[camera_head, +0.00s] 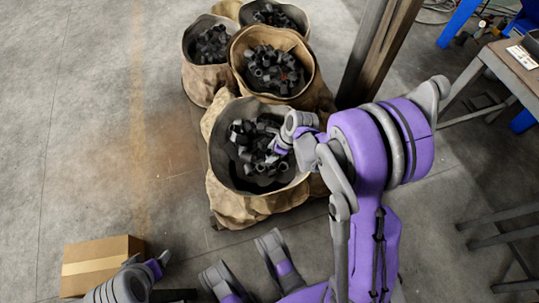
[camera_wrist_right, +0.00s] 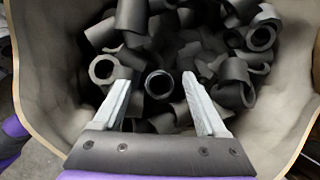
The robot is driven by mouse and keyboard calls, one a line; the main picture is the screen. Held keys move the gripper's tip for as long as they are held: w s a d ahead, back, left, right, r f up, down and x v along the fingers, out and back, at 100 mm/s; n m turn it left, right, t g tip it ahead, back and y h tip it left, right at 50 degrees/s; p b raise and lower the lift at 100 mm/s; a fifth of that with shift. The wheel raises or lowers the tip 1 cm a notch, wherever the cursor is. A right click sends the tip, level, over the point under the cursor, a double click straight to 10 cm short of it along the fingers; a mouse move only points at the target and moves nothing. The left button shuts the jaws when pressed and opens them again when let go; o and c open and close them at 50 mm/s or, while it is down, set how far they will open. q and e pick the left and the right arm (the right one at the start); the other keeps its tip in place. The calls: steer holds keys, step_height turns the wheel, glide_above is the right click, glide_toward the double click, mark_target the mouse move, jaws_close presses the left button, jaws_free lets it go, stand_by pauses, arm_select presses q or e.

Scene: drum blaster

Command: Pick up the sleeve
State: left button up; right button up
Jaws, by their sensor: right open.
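Many dark grey sleeves, short hollow tubes, lie heaped in the nearest sack (camera_head: 248,209) in the head view. In the right wrist view, one sleeve (camera_wrist_right: 159,84) shows its round open end between the fingertips. My right gripper (camera_wrist_right: 160,80) is open, with one finger on each side of that sleeve; I cannot tell whether they touch it. In the head view my right gripper (camera_head: 276,152) reaches into the sack from the right, its fingers partly hidden against the dark sleeves. My left arm shows at the bottom left of the head view; its gripper's fingers are not clearly seen.
Several more sacks of dark parts stand behind, including a large one (camera_head: 301,87). A cardboard box (camera_head: 99,262) sits on the floor at lower left. A post (camera_head: 374,50) and a workbench (camera_head: 516,67) stand at right. The floor at left is clear.

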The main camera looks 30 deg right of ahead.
steer(key=shift+r, duration=0.1)
jaws_close()
stand_by(0.3)
